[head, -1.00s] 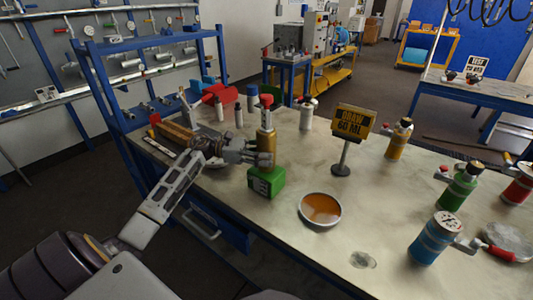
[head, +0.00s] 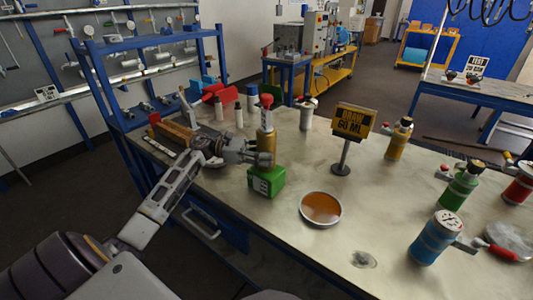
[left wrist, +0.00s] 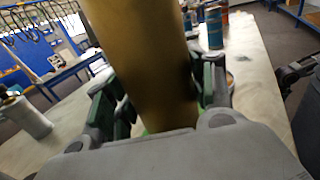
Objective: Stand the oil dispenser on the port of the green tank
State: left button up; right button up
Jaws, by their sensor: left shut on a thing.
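The oil dispenser (head: 266,124) is a gold bottle with a red top and a pale label. It is upright in the head view and fills the middle of the left wrist view (left wrist: 147,60). My left gripper (head: 264,153) is shut around its lower body from the left. The green tank (head: 266,181), a small block with a pale label, is directly under the dispenser. Its port is hidden, and I cannot tell whether the dispenser touches it. In the left wrist view only slivers of green show behind the bottle. My right gripper is not seen in the head view.
A sign (head: 354,122) on a stand and a dish of amber liquid (head: 321,208) are right of the tank. Yellow (head: 398,140), green (head: 459,187) and blue (head: 436,238) vessels stand farther right. Several bottles and red and blue items stand behind. The table between is clear.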

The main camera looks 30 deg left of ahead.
pick_arm(q)
jog(key=shift+f, duration=0.1)
dwell(0.4)
jog(key=o, duration=1.5)
jog(key=o, duration=0.4)
jog(key=shift+f, duration=0.1)
jog(key=shift+o, duration=0.2)
jog(key=shift+a+b, duration=0.1)
jog(key=shift+b, duration=0.2)
jog(key=b+v, duration=0.5)
jog(key=v, duration=0.3)
jog(key=shift+s+a, duration=0.2)
jog(key=shift+a, duration=0.15)
jog(key=shift+a, duration=0.15)
dwell(0.4)
jog(key=v, duration=1.2)
